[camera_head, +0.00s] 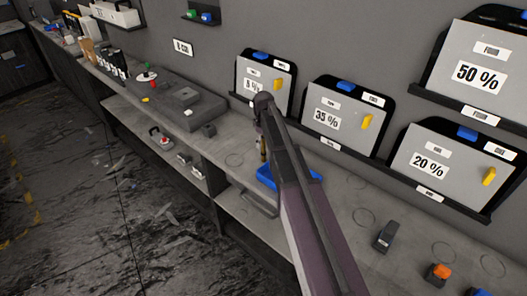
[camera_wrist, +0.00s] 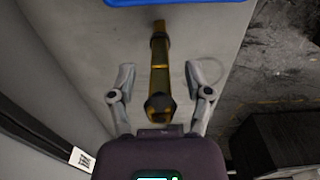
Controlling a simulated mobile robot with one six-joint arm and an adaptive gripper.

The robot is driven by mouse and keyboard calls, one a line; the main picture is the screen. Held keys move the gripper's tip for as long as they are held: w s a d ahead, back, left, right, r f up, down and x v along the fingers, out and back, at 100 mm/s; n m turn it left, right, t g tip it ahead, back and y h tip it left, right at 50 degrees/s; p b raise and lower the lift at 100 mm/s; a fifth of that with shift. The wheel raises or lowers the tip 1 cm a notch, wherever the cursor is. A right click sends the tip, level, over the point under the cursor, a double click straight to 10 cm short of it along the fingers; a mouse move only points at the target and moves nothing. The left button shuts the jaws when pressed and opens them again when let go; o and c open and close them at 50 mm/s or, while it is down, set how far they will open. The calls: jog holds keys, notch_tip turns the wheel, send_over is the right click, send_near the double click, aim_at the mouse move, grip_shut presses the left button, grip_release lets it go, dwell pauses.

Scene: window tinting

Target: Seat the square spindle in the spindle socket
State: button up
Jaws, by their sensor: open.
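A slim amber-brown piece with dark bands (camera_wrist: 159,65) lies between the two fingers of my gripper (camera_wrist: 159,72) in the wrist view. It may be the square spindle, but I cannot tell its cross-section. My fingers are spread, with a gap on each side of it. In the head view a small brown piece (camera_head: 263,148) shows just below the end of my arm. A grey fixture block (camera_head: 190,101) stands on the bench to the left. I cannot make out which part is the spindle socket.
A blue tray (camera_head: 266,178) lies on the bench beside my arm; its edge shows in the wrist view (camera_wrist: 180,2). Film panels marked 35 % (camera_head: 345,117) and 20 % (camera_head: 450,165) stand along the wall. A dark tool (camera_head: 387,236) and orange-topped item (camera_head: 438,272) stand at front right.

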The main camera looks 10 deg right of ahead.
dwell(0.4)
grip_shut()
jog(key=shift+r, duration=0.15)
notch_tip(320, 180, up, 10)
jog(key=p, duration=1)
dwell(0.8)
jog(key=shift+f+b, duration=1.05)
jog(key=shift+f, duration=0.15)
jog(key=shift+s, duration=0.1)
